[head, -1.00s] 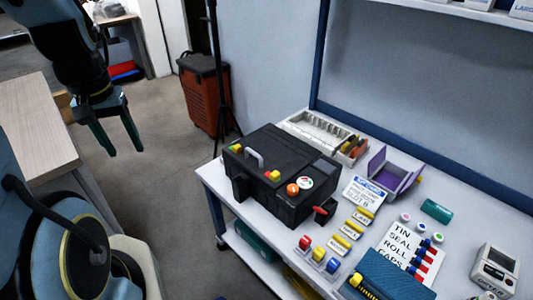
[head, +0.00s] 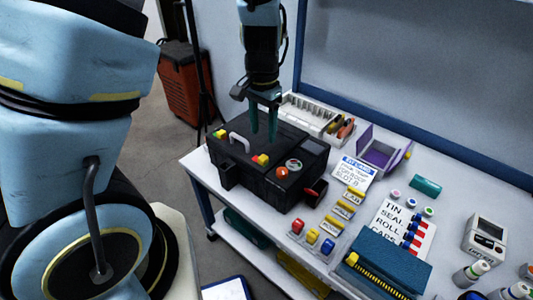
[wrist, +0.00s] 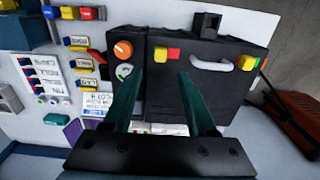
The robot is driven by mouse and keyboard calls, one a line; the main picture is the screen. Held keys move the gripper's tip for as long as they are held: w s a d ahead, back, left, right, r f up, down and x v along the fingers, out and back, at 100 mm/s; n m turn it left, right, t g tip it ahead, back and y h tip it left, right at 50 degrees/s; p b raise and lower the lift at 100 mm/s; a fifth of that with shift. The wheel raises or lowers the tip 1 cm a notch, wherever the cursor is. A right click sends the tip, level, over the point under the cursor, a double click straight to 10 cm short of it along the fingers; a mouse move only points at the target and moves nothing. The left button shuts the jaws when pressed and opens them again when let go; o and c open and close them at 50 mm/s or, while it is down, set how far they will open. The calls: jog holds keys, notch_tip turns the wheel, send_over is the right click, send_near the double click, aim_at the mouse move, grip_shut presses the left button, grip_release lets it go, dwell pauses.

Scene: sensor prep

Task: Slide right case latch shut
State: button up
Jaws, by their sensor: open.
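The black case (head: 255,185) stands closed on the white table, with a pale handle (head: 239,142) on top. The right case latch (head: 261,159), yellow with a red part, is on the case top right of the handle. It shows in the wrist view (wrist: 167,54) as yellow and red blocks side by side. The other latch (head: 220,133) is left of the handle. My gripper (head: 263,135) is open and empty, pointing down over the case, just behind the right latch in the picture. In the wrist view its fingertips (wrist: 158,73) are spread either side of the latch's line. I see no contact.
An orange knob (head: 282,172) and a round dial (head: 294,165) sit right of the latch. A red lever (head: 312,192) is on the case's right end. A white tray (head: 307,115) and purple box (head: 382,150) stand behind. Labelled blocks crowd the right.

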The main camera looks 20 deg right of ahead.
aim_at(263, 157)
notch_tip(263, 157, down, 9)
jog(key=shift+r, duration=0.15)
jog(key=shift+c, duration=0.3)
grip_shut()
dwell(0.3)
dwell(0.9)
